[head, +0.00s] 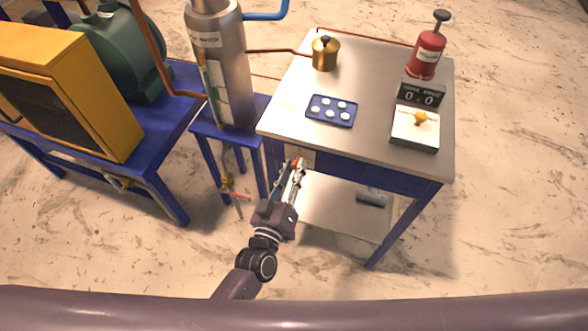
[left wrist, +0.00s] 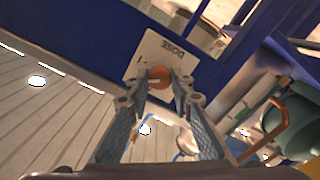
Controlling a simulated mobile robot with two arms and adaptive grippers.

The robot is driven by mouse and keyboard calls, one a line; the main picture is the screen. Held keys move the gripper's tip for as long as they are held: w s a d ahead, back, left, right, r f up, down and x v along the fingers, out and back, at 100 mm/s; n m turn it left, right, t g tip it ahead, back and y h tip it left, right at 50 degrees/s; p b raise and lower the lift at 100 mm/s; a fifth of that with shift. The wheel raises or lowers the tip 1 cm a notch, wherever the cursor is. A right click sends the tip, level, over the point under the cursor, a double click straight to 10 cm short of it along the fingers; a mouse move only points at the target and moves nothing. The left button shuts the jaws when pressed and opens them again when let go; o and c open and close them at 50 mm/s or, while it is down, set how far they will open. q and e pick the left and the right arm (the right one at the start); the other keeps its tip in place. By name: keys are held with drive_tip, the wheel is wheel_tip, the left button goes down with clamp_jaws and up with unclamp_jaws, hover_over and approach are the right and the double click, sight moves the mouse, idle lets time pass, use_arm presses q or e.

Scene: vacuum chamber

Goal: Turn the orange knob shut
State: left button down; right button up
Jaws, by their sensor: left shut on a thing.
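The orange knob (left wrist: 160,77) sits in front of a white plate (left wrist: 150,48) marked "DOSE" on a blue panel. In the head view, a small bit of the knob (head: 294,163) shows at the front left edge of the bench. My left gripper (head: 296,168) is at that edge, with its fingers closed around the knob. In the left wrist view, the fingertips of my left gripper (left wrist: 163,84) press on the knob from both sides and hide part of it. How far the knob is turned cannot be told. My right gripper is not in view.
The bench top (head: 372,70) carries a brass pot (head: 325,54), a blue tray (head: 331,111) of white discs, a red cylinder (head: 427,54) and a scale (head: 415,130). A steel column (head: 222,70) stands left of the bench. A red-handled valve (head: 234,195) hangs below it.

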use_arm(q)
drive_tip(key=n+b, duration=0.1)
drive_tip(key=n, duration=0.4)
drive_tip(key=shift+f+n, duration=0.15)
drive_tip(key=shift+n, duration=0.15)
drive_tip(key=n+b, duration=0.2)
drive_tip(key=n, duration=0.3)
drive_tip(key=shift+n, duration=0.3)
drive_tip(key=c, duration=1.7)
unclamp_jaws()
drive_tip(key=shift+a, duration=0.1)
drive_tip(key=v, duration=1.2)
